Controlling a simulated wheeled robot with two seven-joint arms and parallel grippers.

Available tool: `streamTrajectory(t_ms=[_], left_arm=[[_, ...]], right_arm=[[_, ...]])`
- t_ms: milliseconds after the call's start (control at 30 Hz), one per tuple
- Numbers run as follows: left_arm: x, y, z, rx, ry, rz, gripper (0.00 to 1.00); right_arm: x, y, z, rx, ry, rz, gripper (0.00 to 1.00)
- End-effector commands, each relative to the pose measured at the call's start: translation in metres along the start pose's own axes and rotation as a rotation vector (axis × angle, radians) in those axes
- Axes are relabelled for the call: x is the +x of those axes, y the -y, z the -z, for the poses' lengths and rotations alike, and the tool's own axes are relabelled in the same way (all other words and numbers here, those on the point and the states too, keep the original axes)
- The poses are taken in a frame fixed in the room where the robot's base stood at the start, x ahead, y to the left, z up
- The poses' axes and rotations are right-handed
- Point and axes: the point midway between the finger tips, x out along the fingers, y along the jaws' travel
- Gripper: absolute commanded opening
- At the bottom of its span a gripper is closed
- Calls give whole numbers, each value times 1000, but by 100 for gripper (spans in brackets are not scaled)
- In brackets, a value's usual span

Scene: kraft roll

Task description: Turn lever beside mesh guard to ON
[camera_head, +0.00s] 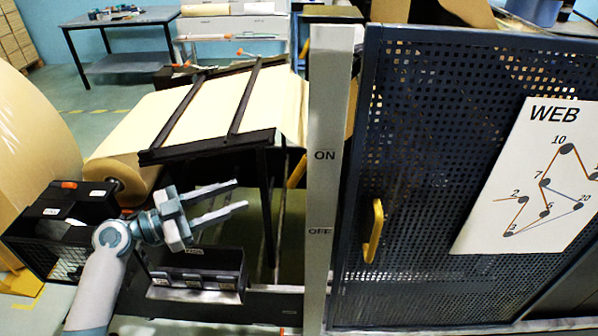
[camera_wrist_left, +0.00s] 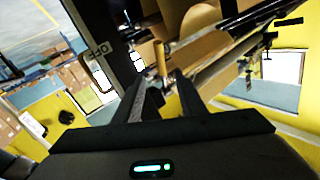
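The mesh guard (camera_head: 440,120) is a dark perforated door panel on the right of the head view. A pale post (camera_head: 322,190) beside it bears an ON label (camera_head: 324,155) above an OFF label (camera_head: 320,231). A yellow bar (camera_head: 297,172) shows partly behind the post's left side; I cannot tell whether it is the lever. The left wrist view shows a yellow upright piece (camera_wrist_left: 161,58) beyond the fingertips, which may be the lever. My left gripper (camera_head: 241,194) is open and empty, left of the post, apart from it, fingers pointing right. My right gripper is out of view.
A yellow handle (camera_head: 375,230) is on the mesh door, near a WEB diagram sheet (camera_head: 535,180). A kraft roll with a dark frame (camera_head: 210,145) stands behind my gripper. A dark box with several compartments (camera_head: 195,275) sits below it. A large roll (camera_head: 30,140) is at far left.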

Motion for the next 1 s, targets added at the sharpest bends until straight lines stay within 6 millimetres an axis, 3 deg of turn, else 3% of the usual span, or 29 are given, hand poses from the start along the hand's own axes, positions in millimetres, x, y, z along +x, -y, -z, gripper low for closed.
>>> streamTrajectory(t_ms=[367, 1000], left_arm=[[23, 1, 3, -3, -1, 1, 37], [134, 1, 4, -6, -1, 1, 37]], right_arm=[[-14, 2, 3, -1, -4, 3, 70], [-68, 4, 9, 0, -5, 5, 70]])
